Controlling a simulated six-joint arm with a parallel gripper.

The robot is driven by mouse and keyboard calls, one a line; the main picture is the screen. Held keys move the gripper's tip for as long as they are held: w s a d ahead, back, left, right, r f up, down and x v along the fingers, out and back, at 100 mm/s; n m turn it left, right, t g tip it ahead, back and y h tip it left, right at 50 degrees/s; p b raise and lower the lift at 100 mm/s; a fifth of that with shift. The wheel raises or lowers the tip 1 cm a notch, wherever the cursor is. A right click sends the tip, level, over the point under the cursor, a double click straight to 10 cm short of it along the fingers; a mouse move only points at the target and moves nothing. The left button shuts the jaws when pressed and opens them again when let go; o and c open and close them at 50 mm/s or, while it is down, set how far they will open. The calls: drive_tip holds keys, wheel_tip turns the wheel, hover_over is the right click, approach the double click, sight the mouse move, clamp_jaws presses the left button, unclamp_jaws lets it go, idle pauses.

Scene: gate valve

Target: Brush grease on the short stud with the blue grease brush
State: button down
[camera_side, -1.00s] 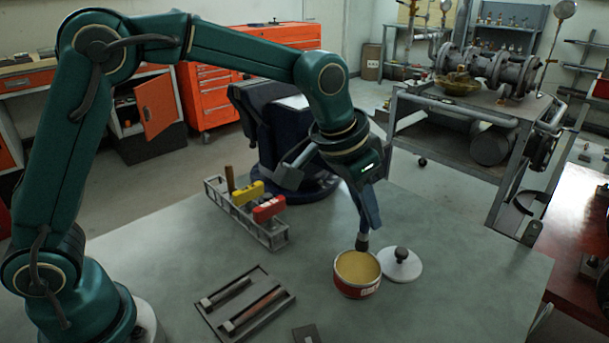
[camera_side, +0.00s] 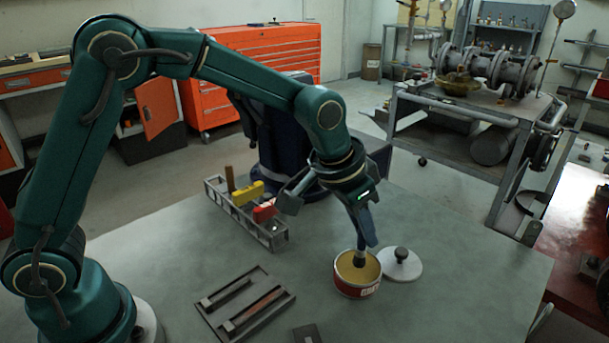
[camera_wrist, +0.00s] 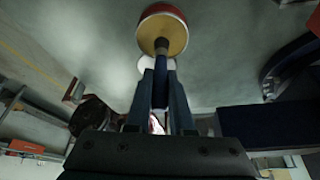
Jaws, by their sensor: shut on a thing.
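My gripper (camera_side: 363,227) is shut on the blue grease brush (camera_side: 361,250), which points down at the grease tin. The brush's blue handle (camera_wrist: 160,88) shows between the fingers in the wrist view. The red tin (camera_side: 358,290) holds yellowish grease and stands open on the table; it also shows in the wrist view (camera_wrist: 162,14). The brush's dark lower end is within the tin's mouth; I cannot tell how deep its tip sits in the grease. Two bars lie in a flat tray (camera_side: 262,328), one dark and one brownish; I cannot tell whether either is the short stud.
The tin's white lid with a dark knob (camera_side: 401,265) lies right of the tin. A metal rack (camera_side: 265,236) with yellow and red handled tools stands left of the gripper. A small dark plate (camera_side: 307,334) lies at the front edge. The table's right side is clear.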

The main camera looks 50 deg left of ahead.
drive_tip(key=shift+f, duration=0.6)
idle(1.5)
drive_tip(key=shift+r, duration=3.6)
